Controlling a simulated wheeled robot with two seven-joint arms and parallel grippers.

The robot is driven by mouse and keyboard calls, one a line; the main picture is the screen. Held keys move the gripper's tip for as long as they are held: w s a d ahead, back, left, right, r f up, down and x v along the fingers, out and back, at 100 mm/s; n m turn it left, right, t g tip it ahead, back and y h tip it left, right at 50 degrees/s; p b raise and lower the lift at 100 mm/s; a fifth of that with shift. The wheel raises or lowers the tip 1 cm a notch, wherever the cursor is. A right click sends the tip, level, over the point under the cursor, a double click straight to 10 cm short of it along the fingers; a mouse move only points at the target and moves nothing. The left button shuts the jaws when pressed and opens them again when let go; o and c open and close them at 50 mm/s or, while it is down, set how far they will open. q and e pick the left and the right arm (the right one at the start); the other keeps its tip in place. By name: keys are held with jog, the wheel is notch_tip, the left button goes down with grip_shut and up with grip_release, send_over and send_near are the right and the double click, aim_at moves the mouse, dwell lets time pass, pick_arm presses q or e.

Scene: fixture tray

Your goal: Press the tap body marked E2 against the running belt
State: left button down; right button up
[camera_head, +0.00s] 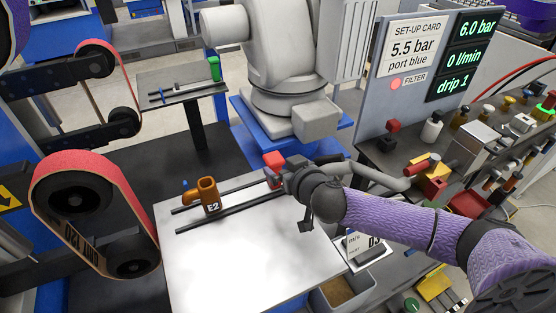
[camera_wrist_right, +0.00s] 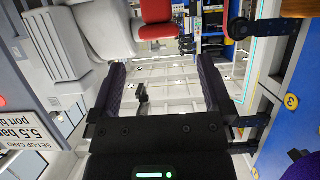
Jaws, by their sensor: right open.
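The tap body marked E2 (camera_head: 209,196) is orange-brown and stands upright on two dark rails over the white table, its side spout towards the left. The red belt (camera_head: 105,165) runs round black rollers on the machine at the left; a still picture does not show whether it moves. My right gripper (camera_head: 284,178) is to the right of the tap body, apart from it, at the right end of the rails. In the right wrist view its two fingers (camera_wrist_right: 161,78) are wide apart with nothing between them. My left gripper is not in view.
A red block (camera_head: 273,160) is beside my right gripper. The white table (camera_head: 240,255) is bare in front of the rails. A grey bin (camera_head: 322,298) stands at its front right. A bench at the right holds several fittings. A set-up card (camera_head: 414,42) stands behind.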

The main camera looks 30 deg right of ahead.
aim_at(275, 159)
jog(key=b+x, duration=0.2)
jog(key=x, duration=0.4)
jog(key=shift+w+f, duration=0.25)
jog(key=shift+f, duration=0.05)
jog(key=shift+w, duration=0.25)
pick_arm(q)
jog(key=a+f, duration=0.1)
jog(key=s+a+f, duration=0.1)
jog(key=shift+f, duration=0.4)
pick_arm(e)
jog(key=shift+c, duration=0.3)
